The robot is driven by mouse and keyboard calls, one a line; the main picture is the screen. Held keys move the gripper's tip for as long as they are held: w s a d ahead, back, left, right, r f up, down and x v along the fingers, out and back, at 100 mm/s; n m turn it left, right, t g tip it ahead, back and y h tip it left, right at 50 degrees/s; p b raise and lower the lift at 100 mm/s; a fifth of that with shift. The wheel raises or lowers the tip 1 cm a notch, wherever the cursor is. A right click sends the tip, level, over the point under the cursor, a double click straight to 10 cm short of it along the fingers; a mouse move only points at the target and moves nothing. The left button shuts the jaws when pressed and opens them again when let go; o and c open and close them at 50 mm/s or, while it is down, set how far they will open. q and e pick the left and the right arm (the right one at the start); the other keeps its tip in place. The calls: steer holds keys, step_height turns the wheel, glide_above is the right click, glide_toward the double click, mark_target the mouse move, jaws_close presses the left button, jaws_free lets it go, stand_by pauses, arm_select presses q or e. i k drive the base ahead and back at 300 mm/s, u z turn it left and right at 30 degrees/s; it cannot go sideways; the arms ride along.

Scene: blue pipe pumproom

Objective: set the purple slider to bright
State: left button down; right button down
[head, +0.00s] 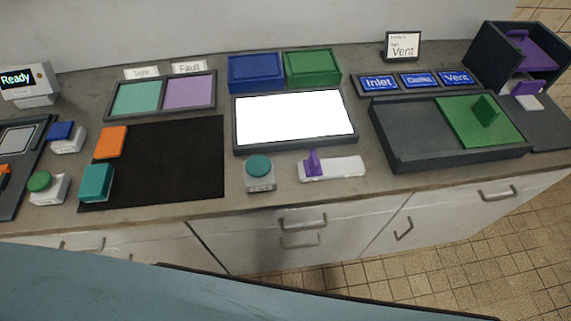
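The purple slider (313,162) is a small upright purple knob on a white track (340,168). It lies near the front edge of the counter, just right of centre in the head view. The knob stands near the left end of the track, and the track to its right is bare. Any marking for bright is too small to read. A white lit panel (295,117) in a dark frame lies just behind the slider. Neither of my grippers is in view.
A teal round button (258,166) on a grey block stands left of the slider. A dark tray (420,135) with a sliding green cover (480,130) lies to the right. A black mat (180,165) with orange and teal blocks lies left.

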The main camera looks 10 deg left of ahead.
mark_target(312, 166)
steer(key=u, duration=1.35)
steer(key=k, duration=0.75)
steer(key=z, duration=0.8)
steer(key=i, duration=0.5)
steer(key=u, duration=0.05)
